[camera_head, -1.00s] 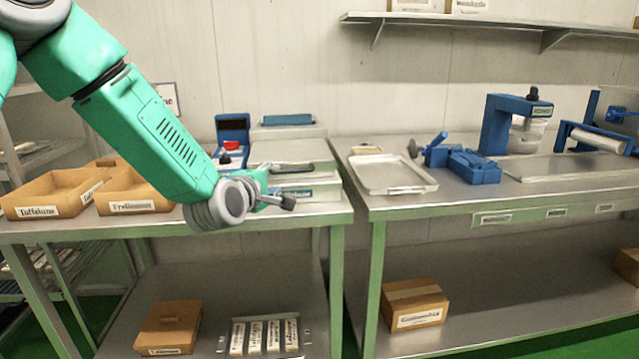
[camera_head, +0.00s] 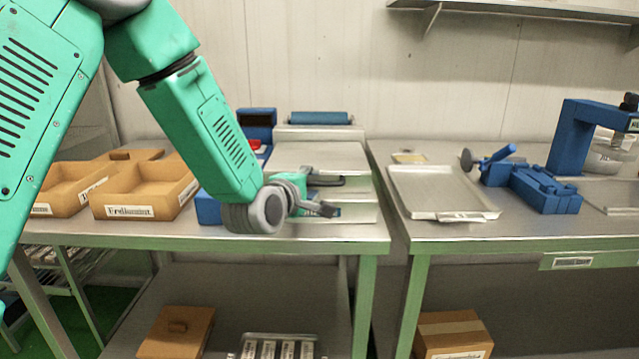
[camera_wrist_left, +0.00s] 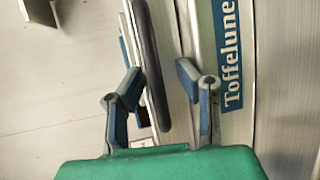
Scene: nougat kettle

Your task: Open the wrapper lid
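The wrapper is the grey metal machine at the right end of the left table, with a flat lid (camera_head: 318,156) and a dark bar handle (camera_head: 328,181) at its front. My left gripper (camera_head: 322,195) is at the front of the wrapper, close to this handle. In the left wrist view my left gripper (camera_wrist_left: 157,73) is open, its two blue-padded fingers apart. The dark handle (camera_wrist_left: 148,50) runs between the fingers in that picture; I cannot tell whether it is at fingertip depth. A blue "Toffelune" label (camera_wrist_left: 230,50) lies to its right. My right gripper is out of view.
Cardboard trays (camera_head: 145,190) stand left of the wrapper, partly behind my left arm. A blue roller (camera_head: 320,118) is at its back. Across a narrow gap, the right table holds a metal tray (camera_head: 440,192) and a blue device (camera_head: 540,188). Boxes sit on the lower shelves.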

